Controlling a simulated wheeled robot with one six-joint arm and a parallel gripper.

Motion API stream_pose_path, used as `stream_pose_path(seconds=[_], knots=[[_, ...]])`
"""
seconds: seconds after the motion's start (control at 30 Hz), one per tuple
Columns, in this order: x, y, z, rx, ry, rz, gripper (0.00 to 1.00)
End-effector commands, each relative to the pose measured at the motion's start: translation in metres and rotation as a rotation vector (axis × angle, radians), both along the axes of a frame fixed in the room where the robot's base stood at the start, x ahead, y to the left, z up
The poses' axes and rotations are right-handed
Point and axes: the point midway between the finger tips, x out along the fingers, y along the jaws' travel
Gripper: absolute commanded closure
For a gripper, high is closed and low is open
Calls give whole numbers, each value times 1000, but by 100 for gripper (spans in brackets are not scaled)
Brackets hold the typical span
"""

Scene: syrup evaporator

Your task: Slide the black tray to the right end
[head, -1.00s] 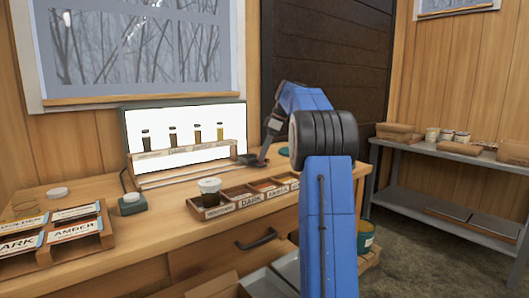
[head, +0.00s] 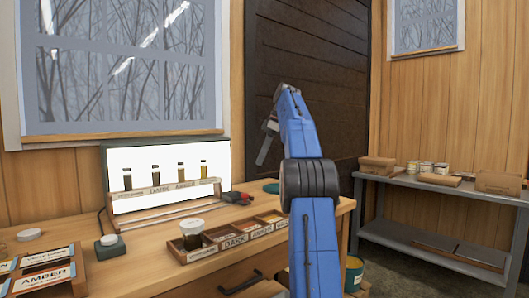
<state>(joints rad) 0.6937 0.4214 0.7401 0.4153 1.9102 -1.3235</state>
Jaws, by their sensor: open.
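A small dark object (head: 228,198) with a red part beside it sits on the bench at the right end of the wooden rail (head: 165,210), in front of the lit panel. It may be the black tray, but it is too small to tell. No other black tray shows clearly. My gripper (head: 263,156) hangs at the end of my blue arm, pointing down. It is open and empty, above and to the right of the dark object and apart from it in the picture. The gap between its fingers is hard to see from this side.
A rack of several syrup vials (head: 165,188) stands before the lit panel (head: 145,158). A teal disc (head: 271,187) lies at the back right of the bench. A grey shelf (head: 440,188) stands at right.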

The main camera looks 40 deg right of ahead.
Motion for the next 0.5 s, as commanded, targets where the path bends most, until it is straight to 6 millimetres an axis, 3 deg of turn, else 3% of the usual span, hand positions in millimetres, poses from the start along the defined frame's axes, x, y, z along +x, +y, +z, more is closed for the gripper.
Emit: stream_pose_path(seconds=[0.2,0.5], knots=[[-4,-5,17,0,-1,0,57],[-7,-7,23,1,1,0,57]])
